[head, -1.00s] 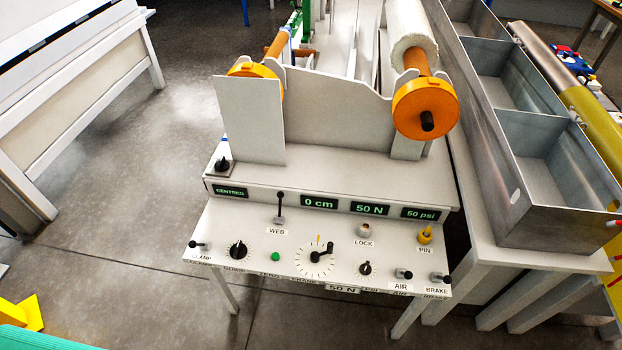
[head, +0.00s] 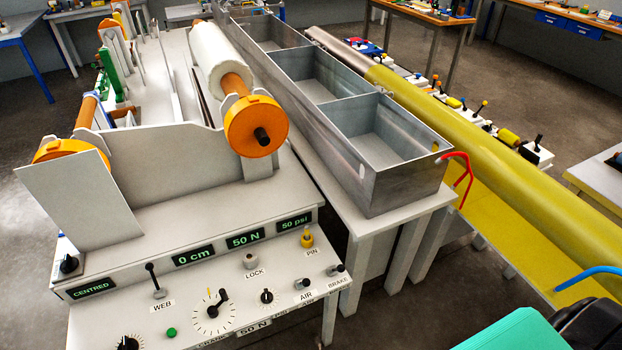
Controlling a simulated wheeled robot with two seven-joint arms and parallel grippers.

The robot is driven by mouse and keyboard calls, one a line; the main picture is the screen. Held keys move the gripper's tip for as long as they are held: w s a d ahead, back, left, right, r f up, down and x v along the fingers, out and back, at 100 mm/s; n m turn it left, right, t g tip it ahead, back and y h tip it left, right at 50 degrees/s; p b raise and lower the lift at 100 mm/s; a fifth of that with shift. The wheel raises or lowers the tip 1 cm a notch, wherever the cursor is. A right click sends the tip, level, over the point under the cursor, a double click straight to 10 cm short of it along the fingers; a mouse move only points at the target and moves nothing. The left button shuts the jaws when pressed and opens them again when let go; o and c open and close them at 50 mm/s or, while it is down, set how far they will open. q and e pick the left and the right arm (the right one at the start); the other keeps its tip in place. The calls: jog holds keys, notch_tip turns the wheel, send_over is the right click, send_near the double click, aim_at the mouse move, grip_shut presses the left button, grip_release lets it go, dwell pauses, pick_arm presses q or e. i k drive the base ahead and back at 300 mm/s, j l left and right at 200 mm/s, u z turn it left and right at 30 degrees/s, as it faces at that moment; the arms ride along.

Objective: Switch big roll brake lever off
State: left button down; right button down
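A small lever labelled BRAKE (head: 336,270) sits at the right end of the white control panel, with a short black-tipped handle. A similar lever labelled AIR (head: 303,283) is to its left. Above the panel, a white roll (head: 216,55) lies on an orange core with an orange disc (head: 255,127) at its near end. A long yellow roll (head: 500,150) runs along the right, with several small levers (head: 538,142) on blocks behind it. I cannot tell from this view which lever belongs to the big roll. Neither gripper is in view.
A grey metal trough (head: 400,165) with open compartments stands between the white machine and the yellow roll. A red hose (head: 458,170) and a blue hose (head: 600,271) show at the right. Bare floor (head: 420,310) lies in front of the trough's table.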

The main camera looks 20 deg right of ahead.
aim_at(341, 267)
jog(key=z, duration=0.95)
